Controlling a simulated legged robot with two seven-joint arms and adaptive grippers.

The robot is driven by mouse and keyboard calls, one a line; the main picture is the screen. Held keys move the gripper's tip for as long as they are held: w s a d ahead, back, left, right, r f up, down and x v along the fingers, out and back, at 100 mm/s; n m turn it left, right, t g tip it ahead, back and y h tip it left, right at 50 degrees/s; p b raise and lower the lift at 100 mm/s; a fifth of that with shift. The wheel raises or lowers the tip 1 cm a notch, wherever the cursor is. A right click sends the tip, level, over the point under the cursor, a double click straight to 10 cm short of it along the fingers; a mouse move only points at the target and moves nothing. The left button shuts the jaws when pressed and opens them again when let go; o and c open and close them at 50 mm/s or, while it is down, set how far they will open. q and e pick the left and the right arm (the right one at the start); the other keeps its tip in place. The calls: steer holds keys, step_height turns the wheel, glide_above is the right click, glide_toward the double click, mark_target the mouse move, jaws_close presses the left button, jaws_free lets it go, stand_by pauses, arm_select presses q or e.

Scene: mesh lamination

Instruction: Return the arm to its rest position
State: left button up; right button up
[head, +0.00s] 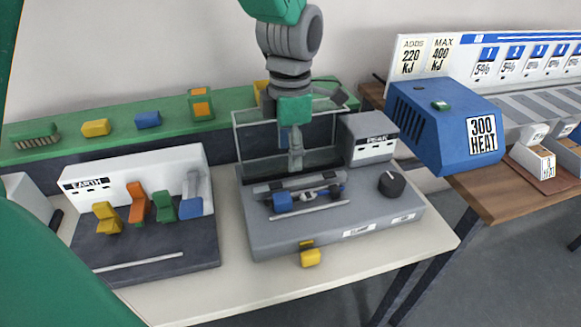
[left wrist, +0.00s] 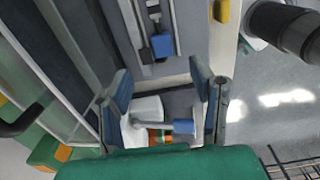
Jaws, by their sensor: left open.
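My left arm hangs down from the top of the head view. Its gripper (head: 292,155) points down at the back of the grey machine (head: 330,225), in front of its glass-like panel. In the left wrist view the two blue-grey fingers of the left gripper (left wrist: 160,75) stand wide apart with nothing held between them. Beyond them shows a white block with a blue-tipped lever (left wrist: 182,127). I cannot tell whether the gripper touches the machine. My right gripper is not seen.
The white EARTH panel (head: 135,170) with several coloured levers stands at left. A green shelf (head: 175,130) with small blocks runs behind. The pale table's front strip (head: 230,295) is mostly clear.

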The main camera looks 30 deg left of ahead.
arm_select(q)
step_height(320, 180, up, 2)
steer(key=shift+r, duration=0.1)
stand_by(0.5)
